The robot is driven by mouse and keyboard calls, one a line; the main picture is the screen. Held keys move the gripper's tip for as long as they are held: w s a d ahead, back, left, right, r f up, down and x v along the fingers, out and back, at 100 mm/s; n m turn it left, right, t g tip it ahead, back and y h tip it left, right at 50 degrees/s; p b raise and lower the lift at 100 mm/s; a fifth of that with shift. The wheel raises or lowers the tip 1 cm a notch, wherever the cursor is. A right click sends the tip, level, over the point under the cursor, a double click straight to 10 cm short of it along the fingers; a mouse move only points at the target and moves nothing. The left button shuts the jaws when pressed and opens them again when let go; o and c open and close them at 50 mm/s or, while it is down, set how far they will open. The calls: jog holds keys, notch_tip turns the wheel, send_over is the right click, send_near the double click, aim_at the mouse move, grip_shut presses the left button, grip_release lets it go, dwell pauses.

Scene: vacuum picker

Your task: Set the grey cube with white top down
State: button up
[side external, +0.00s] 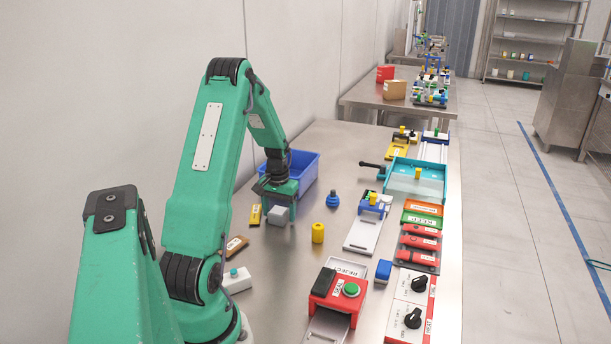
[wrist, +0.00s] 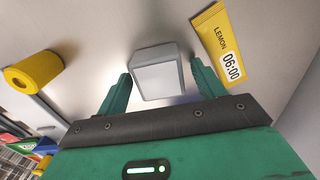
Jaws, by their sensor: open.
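The grey cube (side external: 277,215) sits on the steel table beneath my gripper in the side view. In the wrist view the cube (wrist: 158,76) shows its pale top and lies between my two green fingers, with a gap on both sides. My gripper (wrist: 160,72) is open; it also shows in the side view (side external: 281,205), low over the table at the cube. Part of the cube is hidden behind a finger in the side view.
A yellow LEMON packet (wrist: 222,45) lies right of the cube in the wrist view. A yellow cylinder (side external: 318,232) stands nearby, and a blue bin (side external: 306,172) stands behind my gripper.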

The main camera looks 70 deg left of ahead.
aim_at(280, 210)
notch_tip(280, 210, up, 12)
dwell(0.6)
dwell(0.5)
jog(key=w+d+r+m+t, duration=0.1)
jog(key=d+r, duration=0.2)
jog(key=d, duration=0.3)
jog(key=w+d+r+m+y, duration=0.1)
jog(key=w+d+r+m, duration=0.1)
jog(key=d+r, duration=0.3)
jog(key=w+d+r+m+t, duration=0.1)
jog(key=d+r, duration=0.1)
jog(key=d, duration=0.6)
jog(key=s+d+r+m+t, duration=0.1)
jog(key=s+d, duration=0.3)
jog(key=d, duration=0.5)
jog(key=s+d+r+m+t+h, duration=0.1)
jog(key=s+d+m, duration=0.3)
jog(key=d, duration=0.4)
jog(key=shift+s+d+t, duration=0.35)
jog(key=shift+s+t, duration=0.2)
jog(key=shift+t, duration=0.25)
